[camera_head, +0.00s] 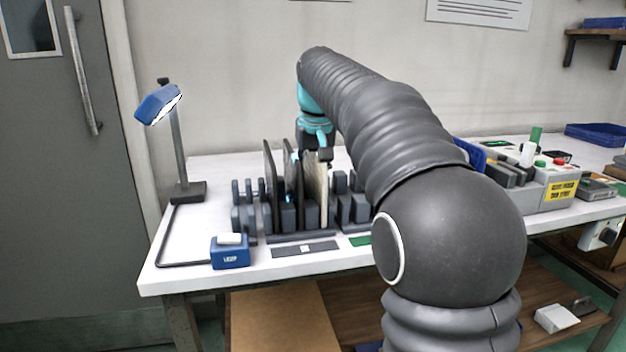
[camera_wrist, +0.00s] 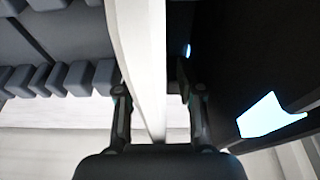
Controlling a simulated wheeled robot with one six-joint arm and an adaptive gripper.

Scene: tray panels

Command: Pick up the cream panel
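The cream panel (camera_head: 318,182) stands upright in a slot of the dark rack (camera_head: 352,210), at the right end of a row of panels. In the wrist view the panel (camera_wrist: 145,60) runs edge-on between the two fingers of my gripper (camera_wrist: 159,105). A gap shows on each side of it, so the fingers look open and apart from the panel. In the head view my gripper (camera_head: 325,153) is at the panel's top edge, partly hidden by my arm.
Dark panels (camera_head: 269,180) stand close to the left of the cream one. A blue lamp (camera_head: 158,103) and a small blue box (camera_head: 230,254) are on the left of the white table (camera_head: 185,240).

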